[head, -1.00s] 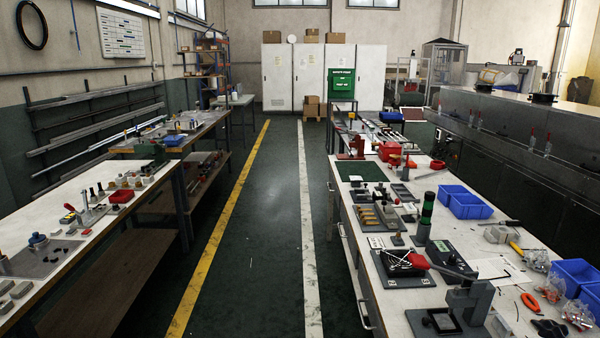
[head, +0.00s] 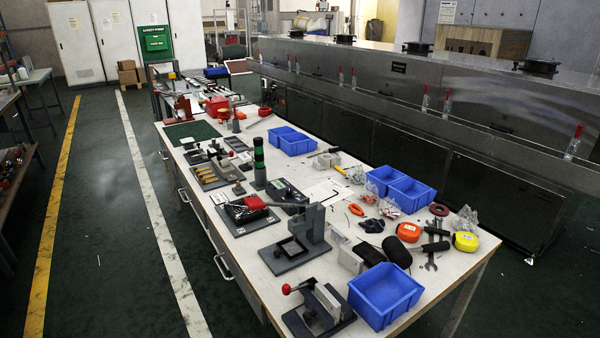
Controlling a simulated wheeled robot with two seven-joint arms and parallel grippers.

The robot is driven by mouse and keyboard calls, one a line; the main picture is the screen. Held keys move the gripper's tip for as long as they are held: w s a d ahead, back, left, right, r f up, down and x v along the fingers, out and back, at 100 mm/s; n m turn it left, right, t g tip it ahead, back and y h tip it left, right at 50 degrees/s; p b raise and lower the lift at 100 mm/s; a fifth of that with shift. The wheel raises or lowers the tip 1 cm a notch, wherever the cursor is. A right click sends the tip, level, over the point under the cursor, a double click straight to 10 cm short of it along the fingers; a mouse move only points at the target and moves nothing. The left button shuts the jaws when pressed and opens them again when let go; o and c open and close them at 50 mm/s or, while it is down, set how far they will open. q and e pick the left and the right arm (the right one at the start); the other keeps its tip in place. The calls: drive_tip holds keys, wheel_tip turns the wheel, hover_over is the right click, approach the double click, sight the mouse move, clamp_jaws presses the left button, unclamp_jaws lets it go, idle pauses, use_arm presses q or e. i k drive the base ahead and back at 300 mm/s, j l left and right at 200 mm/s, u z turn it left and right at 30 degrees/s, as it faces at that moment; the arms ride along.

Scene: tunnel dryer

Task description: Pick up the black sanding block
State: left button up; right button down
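I cannot pick out the black sanding block for sure. A black rounded piece (head: 397,251) lies on the right workbench (head: 337,190), behind the front blue bin, and could be it. A dark piece (head: 369,254) lies just left of it, beside a pale grey block (head: 350,259). A black irregular item (head: 371,225) lies farther back, near an orange ring-shaped tool. Neither of my grippers shows in the head view.
A blue bin (head: 385,296) and a clamp fixture with a red knob (head: 318,311) stand at the bench's front end. A grey press-like stand (head: 300,232), two orange and yellow tape measures (head: 409,232) and more blue bins crowd the top. The floor aisle (head: 110,220) at left is clear.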

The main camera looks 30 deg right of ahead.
sight(371, 256)
drive_tip(key=l+z, duration=0.15)
drive_tip(key=z, duration=1.25)
